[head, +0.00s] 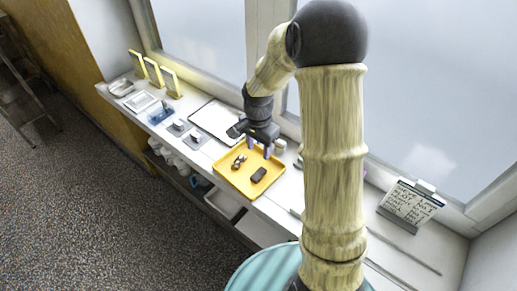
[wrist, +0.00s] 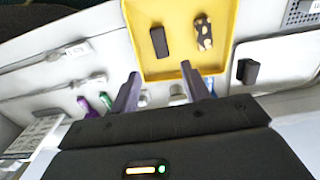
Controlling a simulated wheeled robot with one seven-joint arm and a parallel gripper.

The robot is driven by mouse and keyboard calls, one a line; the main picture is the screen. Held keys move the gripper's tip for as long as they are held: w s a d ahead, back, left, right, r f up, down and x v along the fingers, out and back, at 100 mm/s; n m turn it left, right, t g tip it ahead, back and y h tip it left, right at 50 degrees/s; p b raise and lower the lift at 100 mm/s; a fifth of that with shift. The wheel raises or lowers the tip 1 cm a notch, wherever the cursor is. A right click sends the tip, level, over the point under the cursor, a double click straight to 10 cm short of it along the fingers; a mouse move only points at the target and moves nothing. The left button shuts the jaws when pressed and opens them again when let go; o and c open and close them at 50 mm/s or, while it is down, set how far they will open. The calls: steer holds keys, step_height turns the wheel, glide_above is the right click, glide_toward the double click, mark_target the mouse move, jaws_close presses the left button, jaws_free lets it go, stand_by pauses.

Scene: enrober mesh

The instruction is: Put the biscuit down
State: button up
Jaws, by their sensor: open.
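A plain dark brown biscuit (head: 258,174) lies flat in the yellow tray (head: 239,182), and it also shows in the wrist view (wrist: 159,41). A second dark biscuit with pale patches (head: 239,161) lies beside it in the same tray, also in the wrist view (wrist: 203,33). My gripper (head: 259,149) is open above the tray's window-side edge, with nothing between its fingers. In the wrist view my gripper (wrist: 160,70) has its two fingers apart, both biscuits lying beyond the tips. Neither biscuit touches the fingers.
A white tray (head: 213,120) lies left of the yellow one, with a small dark block (wrist: 247,71) near it in the wrist view. Small fixtures and yellow frames (head: 153,72) stand farther left. A written sign (head: 410,202) stands at the right. Windows back the shelf.

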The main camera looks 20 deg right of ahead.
stand_by(0.3)
steer(key=s+r+n+t, duration=0.1)
steer(key=s+r+n, duration=0.2)
steer(key=s+n, duration=0.2)
steer(key=s+r+n+t, duration=0.1)
steer(key=s+r+n, duration=0.1)
steer(key=s+n, duration=0.3)
steer(key=s, duration=0.4)
steer(key=shift+s+r+n+t, duration=0.2)
steer(key=shift+r+n+t, duration=0.1)
steer(key=shift+r+n, duration=0.1)
stand_by(0.5)
